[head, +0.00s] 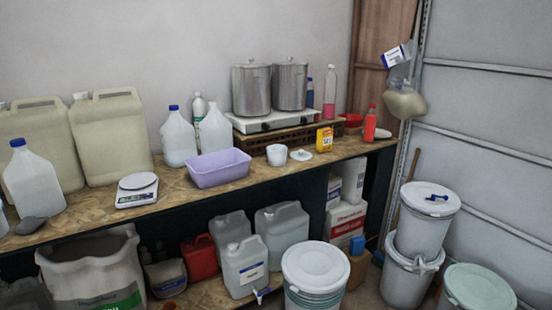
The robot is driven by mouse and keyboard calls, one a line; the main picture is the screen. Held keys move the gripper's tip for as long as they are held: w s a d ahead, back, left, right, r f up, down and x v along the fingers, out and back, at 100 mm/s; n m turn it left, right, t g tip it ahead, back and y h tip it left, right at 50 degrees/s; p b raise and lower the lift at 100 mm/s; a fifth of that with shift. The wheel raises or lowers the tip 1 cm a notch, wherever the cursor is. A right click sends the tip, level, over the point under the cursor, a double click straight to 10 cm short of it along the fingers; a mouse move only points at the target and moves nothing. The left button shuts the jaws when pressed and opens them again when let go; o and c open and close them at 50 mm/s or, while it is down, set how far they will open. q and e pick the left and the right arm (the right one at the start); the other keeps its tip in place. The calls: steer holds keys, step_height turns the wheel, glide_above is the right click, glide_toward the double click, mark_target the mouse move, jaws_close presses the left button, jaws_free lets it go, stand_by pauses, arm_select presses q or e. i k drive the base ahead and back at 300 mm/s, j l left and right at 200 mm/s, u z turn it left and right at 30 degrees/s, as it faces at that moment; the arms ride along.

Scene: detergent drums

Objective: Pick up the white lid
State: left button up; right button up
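A small round white lid (301,155) with a knob lies on the wooden bench top, just right of a small white pot (277,155). Two larger white lids also show: one (316,264) sits on a drum at the bottom centre. The other (421,196) tops stacked white drums (419,233) at right, with a small blue object (437,198) on it. Neither of my grippers is in view.
The bench (100,215) carries a lilac basin (219,168), a scale (137,190), several jugs and two steel pots (251,90) on a stove. A yellow box (324,139) stands close behind the small lid. A green-lidded drum (478,288) stands at bottom right.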

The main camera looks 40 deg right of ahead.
mark_target(299, 155)
steer(key=z, duration=1.35)
steer(key=i+l+u, duration=0.1)
steer(key=i, duration=0.3)
steer(key=i+l+u, duration=0.1)
steer(key=i, duration=0.35)
